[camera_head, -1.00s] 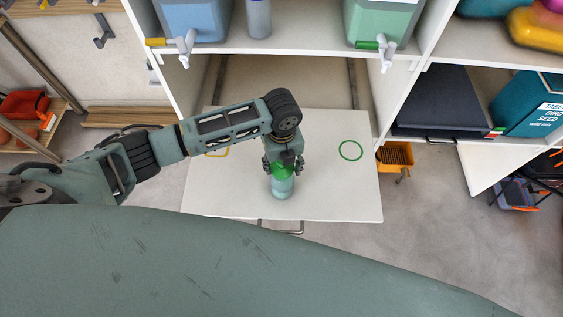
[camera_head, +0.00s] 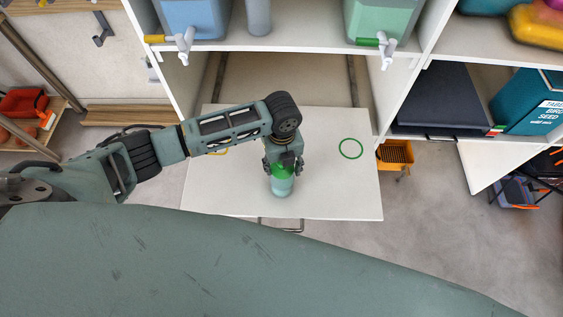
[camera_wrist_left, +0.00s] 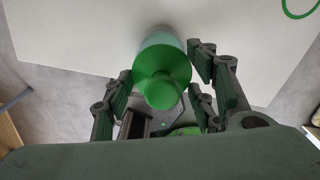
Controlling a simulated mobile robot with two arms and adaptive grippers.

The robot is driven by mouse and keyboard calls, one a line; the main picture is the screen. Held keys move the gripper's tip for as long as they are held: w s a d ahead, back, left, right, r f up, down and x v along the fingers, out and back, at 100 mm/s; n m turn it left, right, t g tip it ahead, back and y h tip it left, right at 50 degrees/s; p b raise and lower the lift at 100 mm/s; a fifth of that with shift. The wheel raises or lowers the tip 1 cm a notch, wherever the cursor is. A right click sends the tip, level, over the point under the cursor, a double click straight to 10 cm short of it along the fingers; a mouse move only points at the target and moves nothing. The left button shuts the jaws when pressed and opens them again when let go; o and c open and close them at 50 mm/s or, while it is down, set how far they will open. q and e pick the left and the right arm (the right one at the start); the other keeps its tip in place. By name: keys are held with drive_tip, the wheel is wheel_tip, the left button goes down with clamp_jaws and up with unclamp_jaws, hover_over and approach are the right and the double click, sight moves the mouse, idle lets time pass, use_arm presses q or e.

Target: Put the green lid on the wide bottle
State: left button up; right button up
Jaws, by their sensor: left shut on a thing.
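A pale green, see-through bottle (camera_head: 282,187) stands upright on the white pull-out board (camera_head: 330,190), near its front edge. The green lid (camera_head: 282,171) is at the bottle's top; in the left wrist view the lid (camera_wrist_left: 161,70) is a round disc with a smaller round knob, in line with the bottle (camera_wrist_left: 160,38) behind it. I cannot tell whether it is fully seated. My left gripper (camera_head: 283,172) points down over the bottle and is shut on the lid, with fingers on both sides of it. My right gripper is not in view.
The board carries a green ring outline (camera_head: 351,149) and a yellow outline (camera_head: 218,151) partly behind my arm. Above, a blue dispenser (camera_head: 196,18) and a green dispenser (camera_head: 383,18) with taps flank a grey bottle (camera_head: 258,18).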

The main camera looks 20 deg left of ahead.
use_arm(q)
drive_tip(key=shift+p, duration=0.3)
idle(0.5)
drive_tip(key=shift+f+b, duration=0.45)
drive_tip(key=shift+f, duration=0.25)
idle(0.4)
drive_tip(key=o, duration=1)
wheel_tip(320, 180, up, 12)
idle(0.6)
